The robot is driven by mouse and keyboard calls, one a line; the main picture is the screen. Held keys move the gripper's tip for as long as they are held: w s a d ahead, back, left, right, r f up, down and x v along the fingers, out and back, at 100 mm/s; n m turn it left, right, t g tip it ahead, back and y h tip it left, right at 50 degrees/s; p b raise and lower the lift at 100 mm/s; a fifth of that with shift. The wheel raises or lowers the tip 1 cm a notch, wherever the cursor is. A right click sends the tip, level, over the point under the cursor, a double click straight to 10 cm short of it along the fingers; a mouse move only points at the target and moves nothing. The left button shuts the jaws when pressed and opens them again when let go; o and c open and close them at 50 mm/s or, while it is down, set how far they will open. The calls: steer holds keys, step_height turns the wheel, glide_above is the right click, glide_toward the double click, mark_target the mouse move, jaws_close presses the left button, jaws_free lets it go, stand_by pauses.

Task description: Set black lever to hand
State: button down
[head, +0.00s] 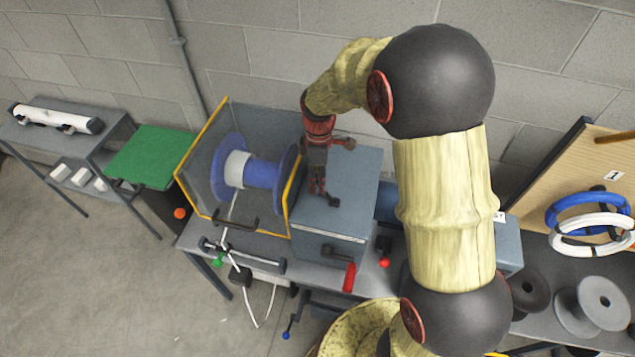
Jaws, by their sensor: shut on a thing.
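My gripper (317,187) points down over the top of the grey drive box, with its fingers close together. It is shut on the black lever (334,202), whose dark end shows just right of the fingertips. The rest of the lever is hidden by the fingers. The grey drive box (352,180) stands on the bench, right of the caged reel. No hand marking can be read in this view, so I cannot tell which position the lever is in.
A blue reel (265,174) sits in a yellow-edged guard left of the box. A red-handled crank (349,277) and a red-knobbed lever (384,262) are at the front. Blue and white coils (570,213) hang at right. A green board (150,155) lies left.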

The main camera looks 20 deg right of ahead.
mark_target(326, 192)
steer(key=shift+d, duration=0.1)
steer(key=d+y+b, duration=0.1)
steer(key=b, duration=0.1)
steer(key=s+t+y+b, duration=0.1)
steer(key=b, duration=0.1)
steer(key=shift+d+r, duration=0.3)
steer(key=shift+d, duration=0.1)
steer(key=d+t+y+b, duration=0.1)
steer(key=b, duration=0.2)
steer(key=s+y+b, duration=0.1)
steer(key=b, duration=0.1)
steer(key=shift+s+d+r+t+b, duration=0.2)
steer(key=shift+d+t+b, duration=0.15)
steer(key=shift+t+b, duration=0.05)
steer(key=shift+s+d+r+t+y+b, duration=0.15)
steer(key=shift+s+d+t+y+b, duration=0.15)
steer(key=shift+y+b, duration=0.6)
steer(key=shift+d+r+h+b, duration=0.1)
steer(key=shift+h+b, duration=0.2)
steer(key=shift+b, duration=0.05)
steer(key=c, duration=1.5)
jaws_free()
steer(key=shift+c, duration=0.2)
steer(key=v, duration=1.2)
